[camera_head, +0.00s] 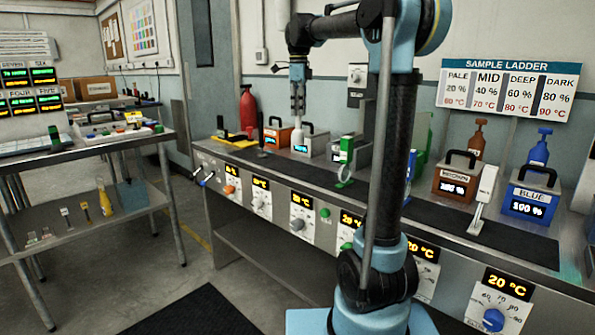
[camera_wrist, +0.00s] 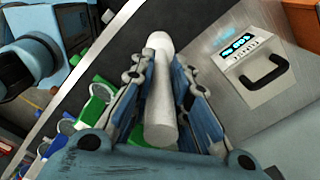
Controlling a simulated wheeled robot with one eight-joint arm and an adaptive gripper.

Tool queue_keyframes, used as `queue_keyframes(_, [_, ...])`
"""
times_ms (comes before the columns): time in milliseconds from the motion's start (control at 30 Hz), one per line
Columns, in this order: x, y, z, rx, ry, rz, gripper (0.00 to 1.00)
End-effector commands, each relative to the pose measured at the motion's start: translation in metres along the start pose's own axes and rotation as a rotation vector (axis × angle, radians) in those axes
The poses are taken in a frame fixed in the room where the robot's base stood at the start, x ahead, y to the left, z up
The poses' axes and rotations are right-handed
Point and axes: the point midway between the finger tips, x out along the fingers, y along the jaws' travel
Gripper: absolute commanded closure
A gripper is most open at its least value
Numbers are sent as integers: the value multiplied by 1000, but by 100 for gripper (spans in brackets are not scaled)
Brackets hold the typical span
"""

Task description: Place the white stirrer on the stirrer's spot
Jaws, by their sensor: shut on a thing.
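My gripper (camera_head: 298,108) hangs upright over the far left part of the bench. In the wrist view its fingers (camera_wrist: 162,100) stand on both sides of a plain white cylinder (camera_wrist: 160,75) and are shut on it. The white cylinder (camera_head: 297,136) also shows below the fingers in the head view. I cannot tell whether it is the white stirrer, as only a smooth round body shows. A separate whitish tool (camera_head: 485,193) with a block-like top stands on the bench mat at the right. No marked stirrer's spot can be made out.
A grey box with a handle (camera_wrist: 255,70) is close beside my gripper. An orange box (camera_head: 278,137), a green tool (camera_head: 345,155), a brown box (camera_head: 458,184) and a blue box (camera_head: 530,203) stand along the bench.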

Motion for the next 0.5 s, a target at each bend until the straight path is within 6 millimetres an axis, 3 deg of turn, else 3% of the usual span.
queue_keyframes(367, [1, 4, 8, -12, 0, 0, 100])
queue_keyframes(500, [16, 4, 9, -13, 0, 0, 100])
